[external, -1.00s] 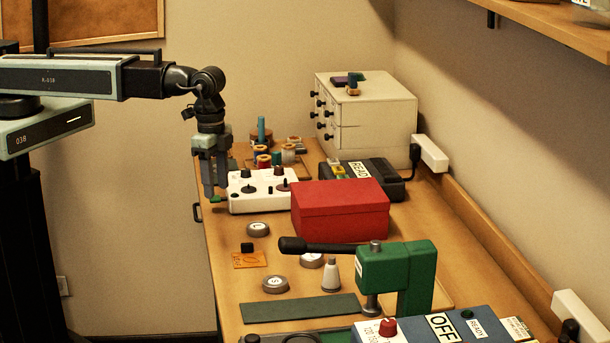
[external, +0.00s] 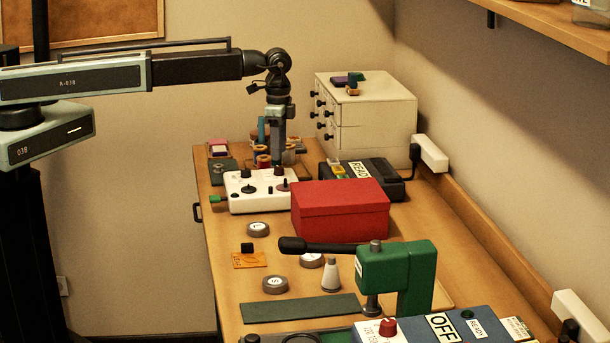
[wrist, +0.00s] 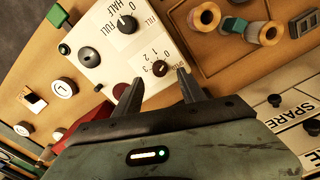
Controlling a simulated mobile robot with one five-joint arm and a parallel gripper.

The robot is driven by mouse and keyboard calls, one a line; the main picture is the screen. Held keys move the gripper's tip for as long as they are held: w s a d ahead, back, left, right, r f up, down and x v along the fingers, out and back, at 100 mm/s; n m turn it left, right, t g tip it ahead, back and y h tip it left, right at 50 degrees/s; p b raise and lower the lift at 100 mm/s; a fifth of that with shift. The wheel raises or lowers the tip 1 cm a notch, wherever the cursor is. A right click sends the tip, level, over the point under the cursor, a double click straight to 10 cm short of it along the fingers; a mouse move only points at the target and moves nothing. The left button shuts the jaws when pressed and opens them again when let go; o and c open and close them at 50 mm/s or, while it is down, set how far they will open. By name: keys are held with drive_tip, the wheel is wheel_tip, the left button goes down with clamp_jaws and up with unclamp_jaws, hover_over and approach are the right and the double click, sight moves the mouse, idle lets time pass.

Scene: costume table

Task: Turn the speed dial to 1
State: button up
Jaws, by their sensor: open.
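The white control box (external: 235,204) stands near the far left of the table, with several dark knobs on top. In the wrist view, a small dark dial (wrist: 160,68) marked 0, 1, 2, 3 sits on the white panel (wrist: 104,18). I cannot make out clearly which number its pointer is at. My gripper (wrist: 158,76) is open, pointing down, with its fingertips to either side of this dial in the picture. In the external view my gripper (external: 278,163) is over the box's far right part; contact with the dial cannot be told.
Another dial (wrist: 127,24) marked HALF and FULL sits beside it. Thread spools (external: 263,160) stand behind the box. A red box (external: 340,210) and a black READY unit (external: 385,180) are to its right. A green-tipped lever (external: 214,198) sticks out left.

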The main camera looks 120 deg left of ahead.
sight(279, 167)
wheel_tip(279, 167, down, 5)
drive_tip(key=b, duration=0.3)
drive_tip(key=shift+f+b, duration=0.1)
drive_tip(key=shift+b, duration=0.25)
clamp_jaws()
drive_tip(key=n, duration=0.4)
drive_tip(key=shift+n, duration=2.3)
